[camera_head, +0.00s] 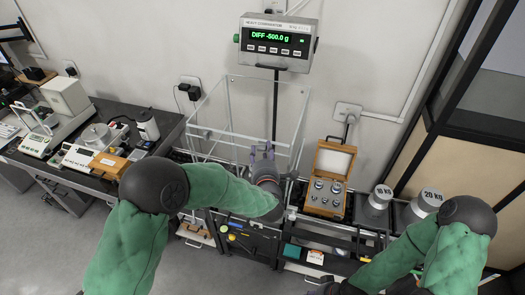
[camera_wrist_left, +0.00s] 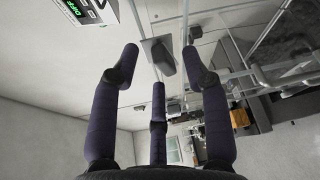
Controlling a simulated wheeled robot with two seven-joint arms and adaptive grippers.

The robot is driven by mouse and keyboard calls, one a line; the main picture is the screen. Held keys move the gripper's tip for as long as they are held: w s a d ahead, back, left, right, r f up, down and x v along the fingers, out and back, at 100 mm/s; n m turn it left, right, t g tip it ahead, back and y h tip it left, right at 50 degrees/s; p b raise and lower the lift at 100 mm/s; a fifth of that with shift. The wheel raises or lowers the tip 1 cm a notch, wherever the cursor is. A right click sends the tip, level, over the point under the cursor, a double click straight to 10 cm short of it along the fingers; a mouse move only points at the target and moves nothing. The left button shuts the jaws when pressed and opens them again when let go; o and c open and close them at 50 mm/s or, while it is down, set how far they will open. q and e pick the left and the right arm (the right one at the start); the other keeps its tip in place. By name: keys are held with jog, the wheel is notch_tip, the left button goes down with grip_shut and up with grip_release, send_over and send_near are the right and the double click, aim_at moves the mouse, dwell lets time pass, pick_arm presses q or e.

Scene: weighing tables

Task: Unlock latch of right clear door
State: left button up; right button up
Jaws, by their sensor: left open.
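The clear-walled enclosure (camera_head: 228,118) stands on the table against the wall, with thin metal edges. Its right clear door and the latch cannot be told apart clearly in the head view. My left gripper (camera_head: 262,150) is at the enclosure's right front part, fingers pointing up and away from me. In the left wrist view my left gripper (camera_wrist_left: 160,62) is open, its three purple fingers spread with nothing between them. A dark grey oblong part (camera_wrist_left: 162,56) shows just beyond the fingertips; I cannot tell whether it is the latch. My right gripper is mostly cut off at the bottom edge.
A display reading -500.0 g (camera_head: 277,41) stands on a pole behind the enclosure. Right of it are an open wooden weight box (camera_head: 331,165) and big metal weights (camera_head: 379,199). A side table (camera_head: 105,112) with instruments is at left. Tools hang below the table.

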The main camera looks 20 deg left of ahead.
pick_arm(q)
jog(key=shift+w+a, duration=0.1)
jog(key=shift+w, duration=0.1)
grip_shut()
jog(key=m+b, duration=0.1)
jog(key=b, duration=0.2)
jog(key=m+t+b, duration=0.1)
jog(key=b, duration=0.2)
jog(key=shift+f, duration=0.4)
jog(key=shift+r+m+y+b, duration=0.1)
jog(key=shift+m+y+b, duration=0.2)
jog(key=shift+m+b, duration=0.25)
grip_release()
jog(key=shift+r, duration=0.1)
